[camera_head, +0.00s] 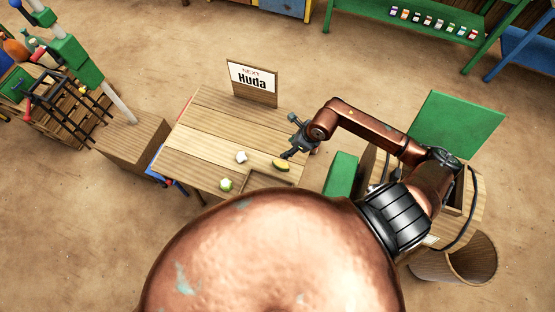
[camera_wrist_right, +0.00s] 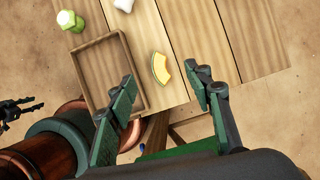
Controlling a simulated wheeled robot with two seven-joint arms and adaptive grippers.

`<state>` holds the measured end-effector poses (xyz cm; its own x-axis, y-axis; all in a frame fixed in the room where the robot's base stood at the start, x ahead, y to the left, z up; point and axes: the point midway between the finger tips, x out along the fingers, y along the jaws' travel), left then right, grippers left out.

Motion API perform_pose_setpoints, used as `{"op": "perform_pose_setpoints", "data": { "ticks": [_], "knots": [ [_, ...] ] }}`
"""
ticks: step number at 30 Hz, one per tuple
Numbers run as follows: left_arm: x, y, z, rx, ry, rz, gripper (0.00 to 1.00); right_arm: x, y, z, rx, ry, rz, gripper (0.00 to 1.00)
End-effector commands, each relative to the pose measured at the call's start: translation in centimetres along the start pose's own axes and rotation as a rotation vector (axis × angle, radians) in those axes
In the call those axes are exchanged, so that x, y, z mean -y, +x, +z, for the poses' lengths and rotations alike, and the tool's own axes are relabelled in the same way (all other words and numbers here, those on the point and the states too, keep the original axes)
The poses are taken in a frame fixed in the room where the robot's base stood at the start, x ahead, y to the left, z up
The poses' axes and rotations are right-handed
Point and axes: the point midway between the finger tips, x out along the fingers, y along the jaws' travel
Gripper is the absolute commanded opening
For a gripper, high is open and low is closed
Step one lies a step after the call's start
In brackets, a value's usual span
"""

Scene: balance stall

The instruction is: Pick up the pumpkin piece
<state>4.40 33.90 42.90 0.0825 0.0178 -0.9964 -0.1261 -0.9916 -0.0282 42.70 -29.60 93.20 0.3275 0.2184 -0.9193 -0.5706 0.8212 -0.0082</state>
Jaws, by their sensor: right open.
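The pumpkin piece (camera_head: 280,165) is a curved yellow-orange wedge with a dark green rind. It lies on the wooden table (camera_head: 205,130), and in the right wrist view it (camera_wrist_right: 161,68) is just outside the tray's edge. My right gripper (camera_head: 291,140) is above the table's right side, close to the piece. In the right wrist view my right gripper (camera_wrist_right: 160,76) is open and empty, with the piece showing between its fingertips. A dark gripper, apparently my left one (camera_wrist_right: 20,109), shows at the left edge of the right wrist view; its jaw state is unclear.
A shallow wooden tray (camera_wrist_right: 88,47) lies beside the piece. A green chunk (camera_head: 226,184) and a white chunk (camera_head: 241,157) are also on the table. A green block (camera_head: 341,175) is right of the table. The back of the tabletop is clear.

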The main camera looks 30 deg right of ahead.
Motion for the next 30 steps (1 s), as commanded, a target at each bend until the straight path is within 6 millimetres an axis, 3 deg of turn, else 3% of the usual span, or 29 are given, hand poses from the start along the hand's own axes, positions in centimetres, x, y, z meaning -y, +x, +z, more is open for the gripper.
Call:
{"op": "perform_pose_setpoints", "data": {
  "ticks": [4,11,21,30],
  "knots": [
    [0.1,1.5,-1.2,-0.019,0.002,-0.001,0.4,-0.1,1.5,-0.7,-0.002,0.001,0.002,0.47],
    [-0.1,4.0,0.8,0.004,0.0,0.0,0.4,-0.1,4.0,-1.8,-0.006,0.0,0.005,0.47],
    [-0.3,8.8,1.8,0.016,0.001,0.001,0.4,-0.3,8.9,-4.0,-0.017,0.003,0.012,0.47],
    [-0.3,9.2,1.6,0.014,0.002,0.001,0.4,-0.3,11.2,-4.2,-0.016,0.006,0.013,0.47]
  ]
}}
